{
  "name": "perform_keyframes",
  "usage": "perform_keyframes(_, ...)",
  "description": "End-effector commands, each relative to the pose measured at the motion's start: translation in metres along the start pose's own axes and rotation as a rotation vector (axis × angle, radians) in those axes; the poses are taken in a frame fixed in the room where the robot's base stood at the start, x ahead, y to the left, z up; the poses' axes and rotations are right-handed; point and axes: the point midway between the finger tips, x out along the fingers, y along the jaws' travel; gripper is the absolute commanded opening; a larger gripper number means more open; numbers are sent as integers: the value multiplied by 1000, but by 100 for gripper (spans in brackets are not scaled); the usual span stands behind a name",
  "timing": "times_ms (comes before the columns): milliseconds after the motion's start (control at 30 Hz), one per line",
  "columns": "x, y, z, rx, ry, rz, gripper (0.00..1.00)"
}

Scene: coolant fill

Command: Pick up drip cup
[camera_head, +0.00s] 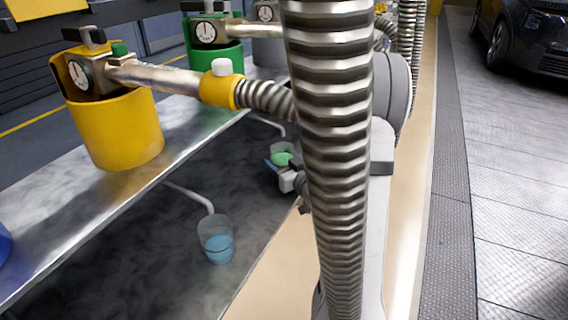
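A clear drip cup with blue liquid (216,241) stands upright on the dark lower shelf, under a thin pale spout. A second clear cup with green liquid (283,154) is farther back, under another spout. My gripper (272,164) is low over the shelf at the near side of the green cup, well away from the blue one. A bluish finger shows at the cup's left. The other finger is hidden, so I cannot tell whether the gripper touches or holds the green cup.
A yellow dispenser (117,128) with a gauge and pump handle stands on the metal upper shelf (75,205), a green dispenser (222,58) behind it. A large ribbed hose (330,150) hides much of the middle. A dark car (525,35) is at the upper right; the right floor is clear.

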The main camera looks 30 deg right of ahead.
Motion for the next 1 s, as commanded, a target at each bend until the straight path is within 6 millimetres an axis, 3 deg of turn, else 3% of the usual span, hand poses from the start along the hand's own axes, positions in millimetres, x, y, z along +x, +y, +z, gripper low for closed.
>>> perform_keyframes(400,0,1,0,-1,1,1,26)
perform_keyframes(767,0,1,-3,-1,1,2,26)
perform_keyframes(1000,0,1,-16,-2,3,1,26)
